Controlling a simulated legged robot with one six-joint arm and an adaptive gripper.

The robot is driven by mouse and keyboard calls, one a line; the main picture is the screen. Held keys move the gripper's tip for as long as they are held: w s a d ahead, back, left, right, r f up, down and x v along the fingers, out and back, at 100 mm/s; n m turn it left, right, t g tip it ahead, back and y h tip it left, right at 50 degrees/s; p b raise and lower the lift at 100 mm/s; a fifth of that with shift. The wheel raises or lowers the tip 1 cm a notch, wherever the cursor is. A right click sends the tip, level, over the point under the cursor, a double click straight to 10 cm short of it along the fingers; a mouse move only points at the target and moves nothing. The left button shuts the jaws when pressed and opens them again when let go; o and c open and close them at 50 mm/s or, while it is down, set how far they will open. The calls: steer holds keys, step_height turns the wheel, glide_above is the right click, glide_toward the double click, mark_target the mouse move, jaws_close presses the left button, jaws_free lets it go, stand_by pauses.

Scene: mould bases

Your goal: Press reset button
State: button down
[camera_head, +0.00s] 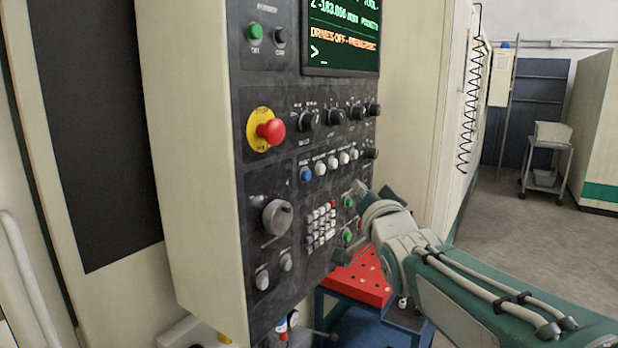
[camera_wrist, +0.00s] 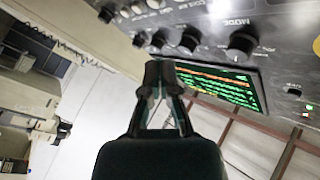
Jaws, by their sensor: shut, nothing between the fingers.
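The control panel (camera_head: 290,215) fills the middle of the head view. A blue button (camera_head: 306,174) stands at the left end of a row of pale buttons (camera_head: 333,161). I cannot read a reset label on any button. My gripper (camera_head: 362,193) is at the panel's right side in the head view, to the right of and below that row, partly hidden by my own arm. In the wrist view my gripper (camera_wrist: 160,72) has its fingers together and empty, in front of the panel's screen and knobs. I cannot tell its exact gap to the panel.
A red emergency-stop button (camera_head: 270,131) on a yellow ring, several black knobs (camera_head: 334,116), a keypad (camera_head: 321,222) and a large grey dial (camera_head: 277,217) project from the panel. The lit screen (camera_head: 341,36) is above. A red plate (camera_head: 362,280) lies below. Open floor is at right.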

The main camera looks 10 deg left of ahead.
mark_target(307, 176)
steer(key=w+a, duration=0.3)
steer(key=a, duration=0.4)
steer(key=shift+a, duration=0.25)
steer(key=shift+w, duration=0.1)
stand_by(1.1)
steer(key=shift+w+a, duration=0.1)
steer(key=shift+a, duration=0.25)
steer(key=shift+w+a+r, duration=0.15)
steer(key=shift+a, duration=0.25)
stand_by(1.5)
